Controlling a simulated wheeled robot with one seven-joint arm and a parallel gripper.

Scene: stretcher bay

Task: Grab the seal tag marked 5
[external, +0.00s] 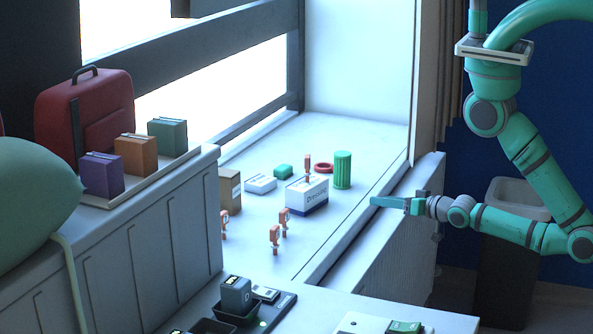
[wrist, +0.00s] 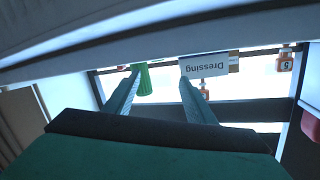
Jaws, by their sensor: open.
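The seal tag marked 5 (wrist: 285,62) is orange and white and shows upside down at the right of the wrist view. In the external view, orange tags stand on the sill, two near the front (external: 284,217) (external: 275,238) and one farther left (external: 224,222); their numbers are too small to read, so I cannot tell which is 5. Another orange tag (external: 307,166) shows at the top of the Dressing box (external: 306,196). My gripper (external: 377,202) is open and empty, at the sill's right edge, apart from the tags. Its fingers (wrist: 158,76) point toward the Dressing box side.
The sill's front right (external: 315,240) is clear.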

